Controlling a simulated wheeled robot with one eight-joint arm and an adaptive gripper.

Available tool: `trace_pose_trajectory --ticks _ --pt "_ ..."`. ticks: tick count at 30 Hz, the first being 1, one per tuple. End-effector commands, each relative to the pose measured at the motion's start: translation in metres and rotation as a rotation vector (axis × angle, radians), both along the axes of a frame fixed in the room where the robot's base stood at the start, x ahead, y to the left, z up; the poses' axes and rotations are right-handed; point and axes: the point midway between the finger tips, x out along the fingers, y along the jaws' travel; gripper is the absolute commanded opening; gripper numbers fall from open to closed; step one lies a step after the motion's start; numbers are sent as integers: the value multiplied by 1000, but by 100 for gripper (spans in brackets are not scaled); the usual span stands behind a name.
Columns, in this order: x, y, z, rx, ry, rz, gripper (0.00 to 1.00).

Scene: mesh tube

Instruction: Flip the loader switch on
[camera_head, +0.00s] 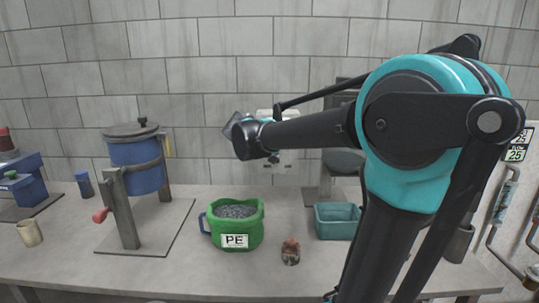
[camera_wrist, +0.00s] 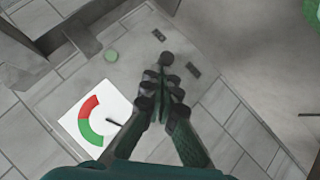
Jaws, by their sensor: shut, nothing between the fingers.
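A pale wall panel (camera_wrist: 140,60) fills the middle of the wrist view. A dark round-ended knob (camera_wrist: 166,58), which looks like the loader switch, sits on it right at my fingertips. I cannot tell whether they touch or which way the switch is set. My gripper (camera_wrist: 166,76) is shut and empty, pointing at the panel. In the head view, my wrist and arm hide most of the panel, and my fingers cannot be made out.
On the table (camera_head: 160,270) stand a green PE bucket (camera_head: 217,218) of grey pellets, a blue drum (camera_head: 138,165), a teal bin (camera_head: 336,222) and a small brownish object (camera_head: 290,252).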

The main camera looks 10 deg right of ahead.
Motion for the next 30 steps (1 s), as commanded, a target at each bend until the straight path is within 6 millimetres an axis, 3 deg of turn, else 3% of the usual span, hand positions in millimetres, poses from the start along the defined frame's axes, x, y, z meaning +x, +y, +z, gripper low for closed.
trace_pose_trajectory --ticks 10,30 --pt "-6 -16 0 1 -1 253 0" --pt "7 -5 0 1 1 249 0"
